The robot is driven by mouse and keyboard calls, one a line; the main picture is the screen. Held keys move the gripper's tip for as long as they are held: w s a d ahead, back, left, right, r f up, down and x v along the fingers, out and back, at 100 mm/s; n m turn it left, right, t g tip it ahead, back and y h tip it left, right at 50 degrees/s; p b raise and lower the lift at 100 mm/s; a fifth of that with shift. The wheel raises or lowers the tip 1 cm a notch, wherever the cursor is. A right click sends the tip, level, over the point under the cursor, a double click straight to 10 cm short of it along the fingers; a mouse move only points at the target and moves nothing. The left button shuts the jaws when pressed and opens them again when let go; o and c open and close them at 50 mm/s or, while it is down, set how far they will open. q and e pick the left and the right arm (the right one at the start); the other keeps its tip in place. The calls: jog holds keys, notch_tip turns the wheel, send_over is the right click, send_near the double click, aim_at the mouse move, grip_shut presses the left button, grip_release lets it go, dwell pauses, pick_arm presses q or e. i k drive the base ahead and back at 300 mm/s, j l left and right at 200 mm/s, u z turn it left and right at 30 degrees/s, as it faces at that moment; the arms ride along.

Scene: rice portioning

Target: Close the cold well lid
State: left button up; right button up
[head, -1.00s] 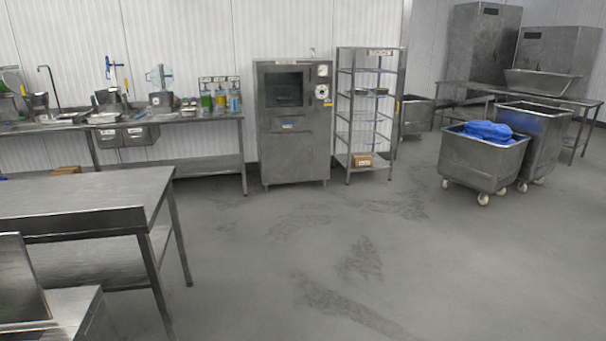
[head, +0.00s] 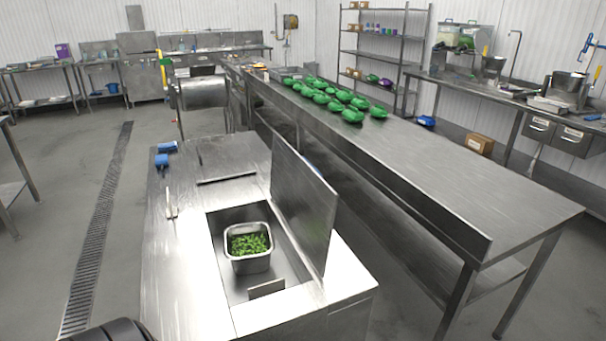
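The cold well lid (head: 303,205) is a flat steel panel. It stands open, nearly upright, along the right side of the well opening. The cold well (head: 291,271) is a rectangular recess in a steel counter (head: 178,285). A steel pan (head: 249,264) of chopped green food (head: 249,243) sits inside it. A small steel plate stands at the well's near end. Neither of my grippers shows in the head view.
A long steel table (head: 440,177) with several green bags (head: 330,97) runs behind the lid. Blue items (head: 163,155) and a light-coloured utensil (head: 171,205) lie on the counter. Open floor with a drain grate (head: 95,235) lies to the left.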

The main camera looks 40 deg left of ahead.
aim_at(308, 203)
jog(key=i+l+u, duration=0.2)
jog(key=u, duration=0.3)
jog(key=i+l+u, duration=0.25)
jog(key=u, duration=0.2)
jog(key=i+l+u, duration=0.15)
jog(key=l+u, duration=0.35)
jog(key=i+l+u, duration=0.1)
jog(key=l+u, duration=0.2)
jog(key=u, duration=0.15)
